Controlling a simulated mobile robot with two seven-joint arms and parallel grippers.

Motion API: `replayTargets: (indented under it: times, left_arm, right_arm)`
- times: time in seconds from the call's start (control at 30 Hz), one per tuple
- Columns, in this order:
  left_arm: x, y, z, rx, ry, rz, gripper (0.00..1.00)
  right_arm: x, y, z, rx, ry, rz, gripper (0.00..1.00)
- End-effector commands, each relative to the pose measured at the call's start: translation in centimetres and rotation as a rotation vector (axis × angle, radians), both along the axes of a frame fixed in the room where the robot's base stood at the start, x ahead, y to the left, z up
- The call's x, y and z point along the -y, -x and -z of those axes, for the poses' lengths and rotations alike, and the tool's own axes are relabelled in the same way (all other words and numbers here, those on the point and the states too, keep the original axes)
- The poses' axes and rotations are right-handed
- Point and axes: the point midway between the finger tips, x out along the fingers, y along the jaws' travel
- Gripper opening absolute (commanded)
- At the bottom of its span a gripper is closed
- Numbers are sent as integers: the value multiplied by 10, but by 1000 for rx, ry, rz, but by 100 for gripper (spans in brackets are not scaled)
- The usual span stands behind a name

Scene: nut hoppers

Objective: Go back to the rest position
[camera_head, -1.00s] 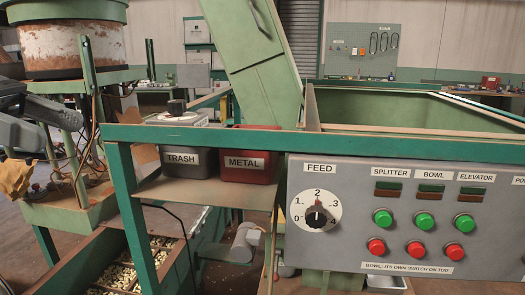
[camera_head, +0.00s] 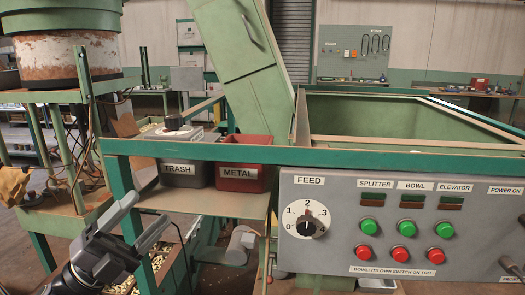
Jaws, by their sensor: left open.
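My left gripper (camera_head: 143,219) is at the lower left, in front of the green frame and the shelf. Its two grey fingers point up and right, open, with nothing between them. Small grey parts (camera_head: 512,266) at the right edge look like the fingertips of my right gripper. The rest of it is out of view, so I cannot tell its opening.
A grey TRASH bin (camera_head: 180,173) and a red METAL bin (camera_head: 239,178) stand on the shelf behind the green rail (camera_head: 350,158). The control panel (camera_head: 340,230) with its FEED knob (camera_head: 310,228) fills the lower right. A bowl feeder (camera_head: 68,62) stands at the far left.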

Motion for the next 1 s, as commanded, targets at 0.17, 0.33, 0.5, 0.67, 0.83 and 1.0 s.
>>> replayTargets:
  times: [0.17,0.33,0.5,0.67,0.83,1.0]
  left_arm:
    - [-10,-1,81,-417,254,-94,67]
    - [-19,23,172,-823,471,-204,67]
    - [-18,79,264,-1231,667,-329,67]
    - [-11,143,326,-1543,804,-434,67]
    - [-5,185,355,-1715,876,-496,67]
    - [-3,193,360,-1744,888,-507,67]
  right_arm:
    - [0,0,-10,3,2,0,37]
    - [1,1,-16,2,4,-1,37]
    - [2,3,-21,-3,8,0,37]
    - [2,3,-26,-2,8,0,37]
    - [2,3,-28,0,8,2,37]
    - [2,3,-29,0,8,2,37]
